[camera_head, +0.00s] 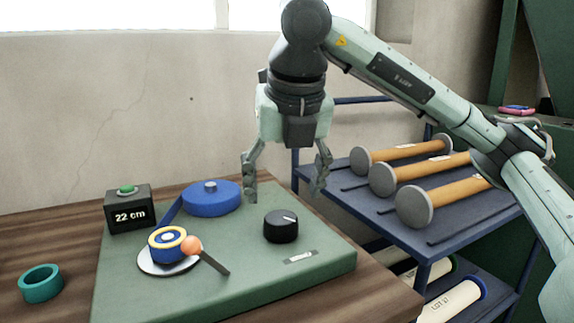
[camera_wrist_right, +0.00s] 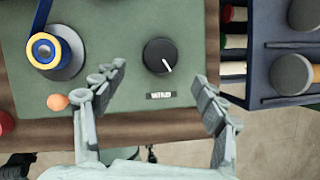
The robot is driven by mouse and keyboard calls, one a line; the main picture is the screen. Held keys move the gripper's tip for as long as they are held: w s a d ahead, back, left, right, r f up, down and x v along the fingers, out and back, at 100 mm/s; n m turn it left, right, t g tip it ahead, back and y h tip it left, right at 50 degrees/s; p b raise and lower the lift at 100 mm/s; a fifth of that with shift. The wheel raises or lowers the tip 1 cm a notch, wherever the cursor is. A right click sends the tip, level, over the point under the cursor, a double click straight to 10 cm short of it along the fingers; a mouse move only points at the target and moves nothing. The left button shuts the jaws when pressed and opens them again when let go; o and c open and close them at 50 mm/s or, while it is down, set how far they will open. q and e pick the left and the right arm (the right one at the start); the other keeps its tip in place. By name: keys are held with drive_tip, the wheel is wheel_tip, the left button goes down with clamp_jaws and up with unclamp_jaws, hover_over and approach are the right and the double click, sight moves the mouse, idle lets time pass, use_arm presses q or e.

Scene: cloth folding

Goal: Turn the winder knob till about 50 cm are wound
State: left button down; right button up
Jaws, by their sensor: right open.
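The winder knob (camera_head: 281,226) is black and round with a white pointer line, on the green board (camera_head: 230,290). It also shows in the right wrist view (camera_wrist_right: 160,56). My right gripper (camera_head: 285,185) is open and empty above the board, behind and above the knob; in the wrist view its fingers (camera_wrist_right: 163,92) are spread either side of it, apart from it. A display box (camera_head: 130,209) reads 22 cm and has a green button on top. A blue supply roll (camera_head: 211,197) feeds blue tape to a yellow-rimmed spool (camera_head: 168,242) on a metal disc. My left gripper is not in view.
An orange ball (camera_head: 191,245) sits on a dark crank arm beside the spool. A teal ring (camera_head: 41,283) lies on the wooden table at left.

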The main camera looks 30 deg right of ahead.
drive_tip(key=shift+v, duration=2.1)
